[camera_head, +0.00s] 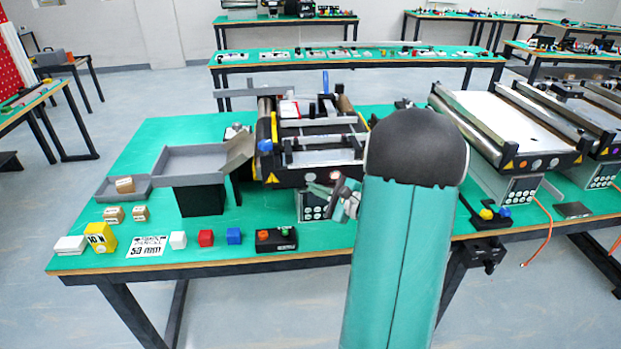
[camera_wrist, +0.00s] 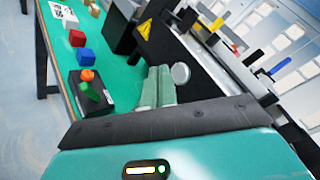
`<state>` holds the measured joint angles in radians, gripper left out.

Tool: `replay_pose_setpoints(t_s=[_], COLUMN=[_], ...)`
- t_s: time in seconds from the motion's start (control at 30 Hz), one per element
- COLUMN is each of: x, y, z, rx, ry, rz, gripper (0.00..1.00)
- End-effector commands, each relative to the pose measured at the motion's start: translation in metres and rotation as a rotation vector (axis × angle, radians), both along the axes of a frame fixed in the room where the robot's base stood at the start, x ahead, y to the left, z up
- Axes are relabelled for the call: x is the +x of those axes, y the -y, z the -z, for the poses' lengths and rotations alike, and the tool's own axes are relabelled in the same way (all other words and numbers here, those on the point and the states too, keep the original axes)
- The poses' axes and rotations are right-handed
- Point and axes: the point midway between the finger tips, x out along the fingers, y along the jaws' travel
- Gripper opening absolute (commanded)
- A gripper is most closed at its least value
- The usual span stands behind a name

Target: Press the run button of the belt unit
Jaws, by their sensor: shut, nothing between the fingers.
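The belt unit (camera_head: 322,172) is a short conveyor with black sides and a yellow warning triangle, standing on the green table. In the wrist view its dark side panel (camera_wrist: 172,50) carries a round silver-white disc (camera_wrist: 181,73), just right of my fingertips. Contact there cannot be told. A black box (camera_head: 277,241) with an orange and a green button lies at the table's front edge. In the wrist view the orange button (camera_wrist: 87,75) and green button (camera_wrist: 89,92) are left of my fingers. My gripper (camera_head: 318,188) is shut and empty in front of the belt unit. No readable label marks the run button.
Grey trays (camera_head: 192,160) stand left of the belt unit. Red (camera_head: 205,238), blue (camera_head: 234,236) and white (camera_head: 178,240) cubes and a yellow block (camera_head: 100,237) lie along the front edge. More conveyors (camera_head: 505,125) stand at right. My arm hides part of the table.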

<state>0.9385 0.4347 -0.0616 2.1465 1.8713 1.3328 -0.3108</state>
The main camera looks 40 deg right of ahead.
Motion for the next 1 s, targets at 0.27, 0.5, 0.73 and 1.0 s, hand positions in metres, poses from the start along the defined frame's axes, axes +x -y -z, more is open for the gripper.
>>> replay_pose_setpoints(t_s=[0.27, 0.5, 0.73, 1.0], x=[0.0107, 0.0105, 0.0103, 0.0103], y=[0.0071, 0.007, 0.007, 0.007], z=[0.0, 0.0001, 0.0001, 0.0001], rx=[-0.001, -0.001, 0.0, 0.0], ry=[-0.001, 0.0, 0.0, 0.0], rz=[-0.001, 0.0, 0.0, 0.0], gripper=[0.0, 0.0, 0.0, 0.0])
